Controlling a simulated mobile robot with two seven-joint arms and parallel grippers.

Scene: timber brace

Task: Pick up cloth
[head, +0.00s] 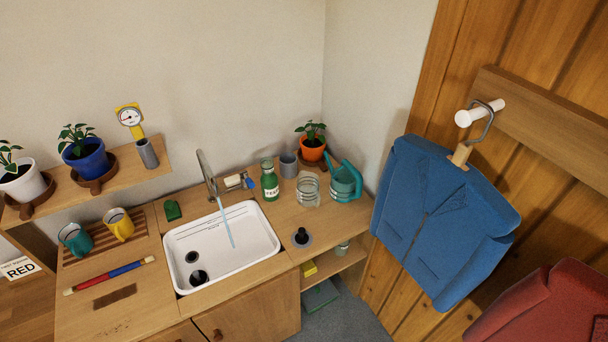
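No item is plainly a cloth. A flat dark green piece (320,297) lies low under the right end of the counter and may be a folded cloth. A small yellow piece (309,268) lies on the shelf above it, partly hidden. A small dark green item (172,210) sits on the counter left of the sink. A flat brown patch (115,297) lies at the counter's front left; I cannot tell whether it is fabric or a mark. Neither of my grippers is in view.
The white sink (240,262) has water running from the tap (207,175). A green bottle (269,182), glass jar (308,190) and teal watering can (345,184) stand right of it. Mugs (75,239) stand left. A blue jacket (440,220) hangs at right.

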